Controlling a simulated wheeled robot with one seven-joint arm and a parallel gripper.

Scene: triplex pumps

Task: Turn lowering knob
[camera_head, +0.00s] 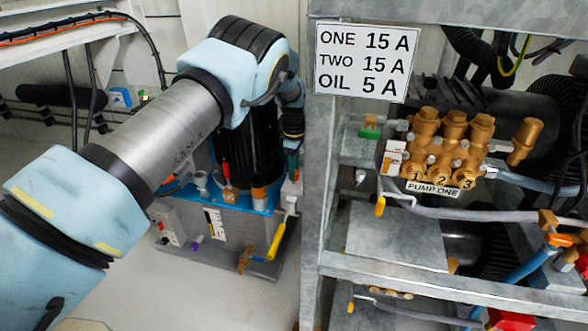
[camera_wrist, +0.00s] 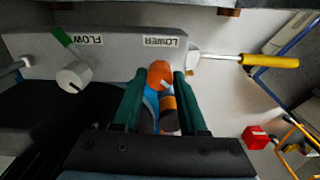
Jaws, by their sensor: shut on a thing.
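The lowering knob (camera_wrist: 160,72) is a round orange knob beside the "LOWER" label (camera_wrist: 161,42) in the wrist view. My gripper (camera_wrist: 160,76) has two green fingers, one on each side of this knob, and is shut on it. In the head view my gripper (camera_head: 292,163) reaches down at the right end of the hydraulic unit, by its grey tank (camera_head: 230,238). The knob itself cannot be made out there.
A grey knob (camera_wrist: 74,76) by the "FLOW" label and a yellow-handled lever (camera_wrist: 270,61) flank the knob. A second orange-topped part (camera_wrist: 167,103) sits close between my fingers. A metal frame post (camera_head: 318,180) and the pump rack stand to the right.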

